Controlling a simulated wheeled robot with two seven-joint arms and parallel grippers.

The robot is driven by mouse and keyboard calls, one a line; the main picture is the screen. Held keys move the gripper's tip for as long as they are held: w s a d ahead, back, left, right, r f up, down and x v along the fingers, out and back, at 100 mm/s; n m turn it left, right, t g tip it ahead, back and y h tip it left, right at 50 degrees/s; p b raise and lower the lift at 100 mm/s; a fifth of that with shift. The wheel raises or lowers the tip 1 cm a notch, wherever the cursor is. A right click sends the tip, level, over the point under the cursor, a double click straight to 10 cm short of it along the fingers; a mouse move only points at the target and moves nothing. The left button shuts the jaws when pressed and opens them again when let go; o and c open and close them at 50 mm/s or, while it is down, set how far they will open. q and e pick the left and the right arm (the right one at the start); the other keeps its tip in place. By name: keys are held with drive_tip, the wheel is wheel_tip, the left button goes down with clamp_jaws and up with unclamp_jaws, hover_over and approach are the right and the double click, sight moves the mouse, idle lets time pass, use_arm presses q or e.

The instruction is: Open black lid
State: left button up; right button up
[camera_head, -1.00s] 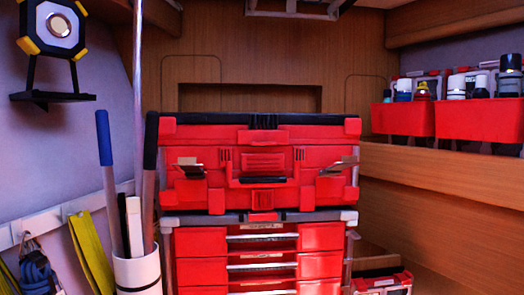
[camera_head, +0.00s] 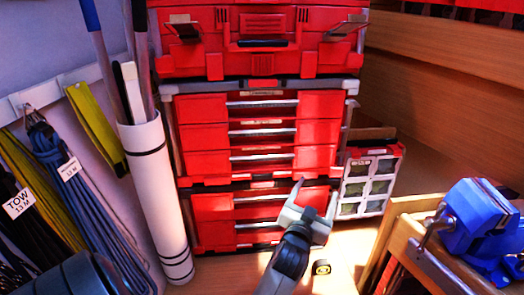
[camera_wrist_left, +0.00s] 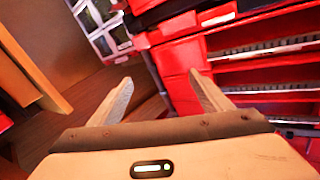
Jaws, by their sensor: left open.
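The red toolbox (camera_head: 210,60) sits on top of a stack of red drawer units (camera_head: 205,106). Its black top is out of the picture now; only its lower front with two side latches and a black handle shows. My left gripper (camera_head: 315,200) is open and empty, low in front of the bottom drawers. In the left wrist view the open gripper (camera_wrist_left: 160,82) has nothing between its fingers, with the red drawer fronts (camera_wrist_left: 185,65) beyond them. My right gripper is in neither view.
A white tube (camera_head: 158,200) holding several poles stands left of the stack. A small organizer case (camera_head: 368,185) leans at its right. A blue vise (camera_head: 480,220) sits on a wooden bench at right. A small black and yellow round item (camera_head: 321,267) lies on the floor.

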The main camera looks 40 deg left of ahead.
use_arm(q)
drive_tip(key=s+a+r+n+y, duration=0.3)
drive_tip(key=r+y, duration=0.1)
drive_tip(key=r, duration=0.7)
drive_tip(key=s+a+r+n+y, duration=0.3)
drive_tip(key=r+y, duration=0.2)
drive_tip(key=r, duration=0.7)
drive_tip(key=s+a+r+n+y, duration=0.2)
drive_tip(key=s+a+r+y, duration=0.1)
drive_tip(key=r, duration=0.8)
drive_tip(key=shift+s+a+r+n+y, duration=0.25)
drive_tip(key=shift+s+n+y, duration=0.25)
drive_tip(key=shift+y, duration=0.7)
drive_tip(key=shift+s, duration=0.1)
